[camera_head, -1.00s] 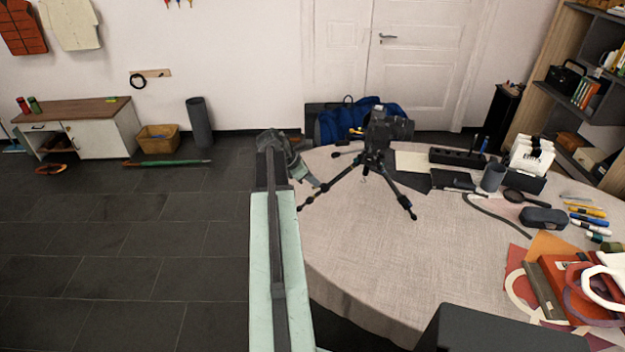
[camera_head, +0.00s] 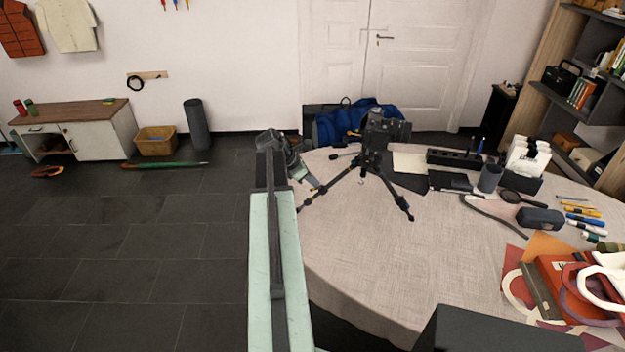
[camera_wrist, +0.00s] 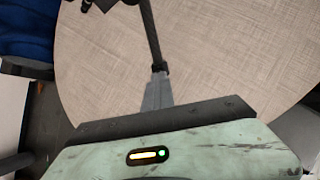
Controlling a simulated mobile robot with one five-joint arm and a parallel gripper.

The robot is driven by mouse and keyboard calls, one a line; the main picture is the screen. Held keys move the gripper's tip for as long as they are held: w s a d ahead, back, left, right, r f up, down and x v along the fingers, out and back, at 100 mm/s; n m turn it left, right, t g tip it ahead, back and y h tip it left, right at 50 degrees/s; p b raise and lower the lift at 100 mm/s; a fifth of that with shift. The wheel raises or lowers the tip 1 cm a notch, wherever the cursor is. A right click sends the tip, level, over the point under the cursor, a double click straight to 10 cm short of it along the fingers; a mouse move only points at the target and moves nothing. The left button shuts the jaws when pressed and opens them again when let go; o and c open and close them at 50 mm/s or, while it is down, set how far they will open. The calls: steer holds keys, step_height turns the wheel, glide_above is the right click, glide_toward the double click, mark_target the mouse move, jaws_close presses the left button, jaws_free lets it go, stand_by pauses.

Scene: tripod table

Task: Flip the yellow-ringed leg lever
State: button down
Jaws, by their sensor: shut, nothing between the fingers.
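A black tripod (camera_head: 372,160) with a camera (camera_head: 385,128) on top stands on the round table with its legs spread. Its near-left leg slopes down toward my gripper (camera_head: 314,183), which is at the table's left edge. In the wrist view, my gripper (camera_wrist: 159,76) is shut and empty, its grey fingers together at the lower end of a dark tripod leg (camera_wrist: 149,30). I cannot tell whether they touch the leg. A faint yellowish mark shows on the near-left leg in the head view. The lever itself is too small to make out.
The cloth-covered table (camera_head: 400,265) is clear in front of the tripod. A blue bag (camera_head: 350,122) is behind the table. Open floor lies left.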

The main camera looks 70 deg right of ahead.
steer(key=shift+s+d+r, duration=0.1)
steer(key=shift+r, duration=0.1)
steer(key=shift+s+d+r, duration=0.1)
steer(key=shift+s, duration=0.05)
steer(key=c, duration=1.9)
jaws_free()
steer(key=shift+p, duration=0.3)
steer(key=p+v, duration=0.4)
steer(key=v, duration=0.2)
steer(key=shift+p, duration=0.4)
